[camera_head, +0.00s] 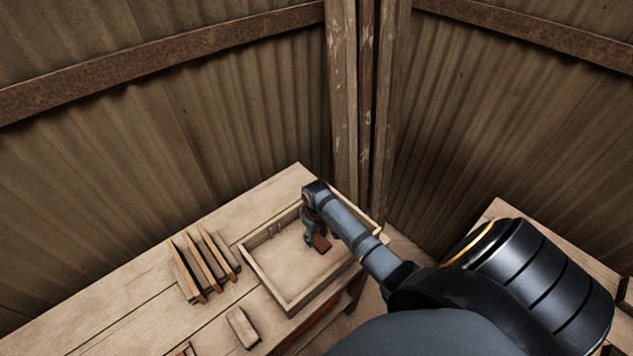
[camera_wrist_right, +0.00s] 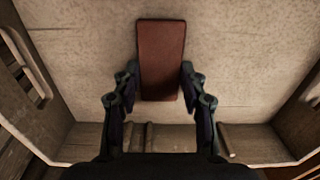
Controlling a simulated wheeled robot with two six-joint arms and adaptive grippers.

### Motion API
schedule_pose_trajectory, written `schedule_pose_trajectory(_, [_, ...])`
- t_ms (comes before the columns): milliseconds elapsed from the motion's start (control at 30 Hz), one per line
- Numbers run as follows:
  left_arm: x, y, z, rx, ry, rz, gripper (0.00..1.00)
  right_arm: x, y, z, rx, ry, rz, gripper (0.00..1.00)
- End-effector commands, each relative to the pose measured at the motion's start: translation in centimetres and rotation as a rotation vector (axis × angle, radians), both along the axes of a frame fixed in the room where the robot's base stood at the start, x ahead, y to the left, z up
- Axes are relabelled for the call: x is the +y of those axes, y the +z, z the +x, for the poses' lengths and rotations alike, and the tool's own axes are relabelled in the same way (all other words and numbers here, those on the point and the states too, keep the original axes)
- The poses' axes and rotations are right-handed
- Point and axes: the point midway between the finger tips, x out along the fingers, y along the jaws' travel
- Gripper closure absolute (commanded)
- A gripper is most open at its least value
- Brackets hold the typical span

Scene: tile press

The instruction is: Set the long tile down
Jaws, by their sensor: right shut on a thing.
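The long tile is a reddish-brown rectangular block (camera_head: 321,242). In the right wrist view the tile (camera_wrist_right: 162,58) lies lengthwise between the fingers, its far part reaching out ahead of them. My right gripper (camera_head: 312,238) is over the inside of a shallow wooden tray (camera_head: 291,309). In the wrist view the right gripper (camera_wrist_right: 160,82) has its two fingers against the tile's long sides. I cannot tell whether the tile touches the tray floor. My left gripper is in neither view.
A wooden rack (camera_head: 203,262) with several upright slats stands left of the tray. A small pale wooden block (camera_head: 242,327) lies on the bench (camera_head: 120,318) in front of the rack. Corrugated walls and a corner post (camera_head: 343,110) close in behind the tray. The tray's left part is clear.

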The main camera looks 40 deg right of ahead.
Motion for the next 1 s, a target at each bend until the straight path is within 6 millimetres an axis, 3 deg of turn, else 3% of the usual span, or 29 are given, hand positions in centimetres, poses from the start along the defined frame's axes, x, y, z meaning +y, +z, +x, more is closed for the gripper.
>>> schedule_pose_trajectory(67, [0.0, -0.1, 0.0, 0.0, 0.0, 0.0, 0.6, 0.0, -0.2, 0.0, 0.0, 0.0, 0.0, 1.0])
schedule_pose_trajectory(100, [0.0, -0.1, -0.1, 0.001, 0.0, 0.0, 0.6, 0.0, -0.2, 0.0, 0.0, 0.0, 0.0, 0.53])
schedule_pose_trajectory(233, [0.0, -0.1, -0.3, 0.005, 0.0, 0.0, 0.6, 0.0, -0.2, 0.0, 0.0, 0.0, 0.0, 0.36])
schedule_pose_trajectory(633, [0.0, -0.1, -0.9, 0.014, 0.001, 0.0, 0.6, 0.0, 0.6, 0.1, -0.001, 0.0, -0.001, 0.35])
schedule_pose_trajectory(1000, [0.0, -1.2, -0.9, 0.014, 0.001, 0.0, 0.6, -0.1, 8.9, 0.1, -0.004, 0.001, -0.003, 0.35])
